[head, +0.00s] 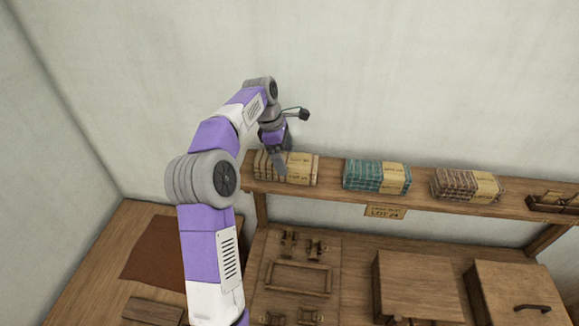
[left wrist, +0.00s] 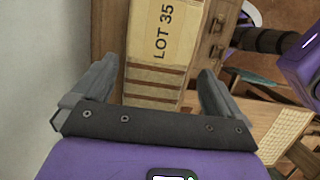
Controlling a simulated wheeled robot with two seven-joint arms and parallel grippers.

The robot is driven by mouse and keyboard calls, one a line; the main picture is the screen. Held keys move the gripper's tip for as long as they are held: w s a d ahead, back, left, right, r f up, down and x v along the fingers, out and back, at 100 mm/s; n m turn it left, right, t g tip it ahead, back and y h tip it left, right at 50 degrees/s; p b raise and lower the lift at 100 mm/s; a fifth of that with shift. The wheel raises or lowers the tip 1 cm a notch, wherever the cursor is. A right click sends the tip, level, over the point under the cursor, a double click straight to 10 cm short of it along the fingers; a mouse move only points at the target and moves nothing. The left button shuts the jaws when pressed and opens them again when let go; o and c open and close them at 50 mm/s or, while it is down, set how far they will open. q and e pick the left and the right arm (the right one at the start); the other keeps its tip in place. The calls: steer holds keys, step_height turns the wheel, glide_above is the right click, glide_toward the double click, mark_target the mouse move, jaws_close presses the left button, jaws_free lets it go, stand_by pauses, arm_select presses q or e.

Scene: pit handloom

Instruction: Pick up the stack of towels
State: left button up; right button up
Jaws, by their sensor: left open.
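Three folded towel stacks with tan paper bands lie in a row on a raised wooden shelf (head: 325,192) in the head view: a cream striped one (head: 303,167) at the left, a teal one (head: 369,175) in the middle and a reddish-brown one (head: 454,184) at the right. My left gripper (head: 279,164) points down at the cream stack and covers part of it. In the left wrist view the open fingers (left wrist: 155,82) stand to either side of the striped stack (left wrist: 153,90), whose band reads LOT 35. I cannot tell whether they touch it.
Below the shelf is a wooden worktop with a board of small wooden fittings (head: 300,278) and two wooden boxes (head: 418,286). A small wooden holder (head: 553,202) sits at the shelf's right end. A label (head: 385,212) hangs on the front edge. A plain wall rises behind.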

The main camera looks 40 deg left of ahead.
mark_target(285, 159)
arm_select(q)
steer(key=x, duration=0.4)
steer(key=shift+w+a+f, duration=0.15)
steer(key=shift+a+f, duration=0.05)
steer(key=shift+a, duration=0.05)
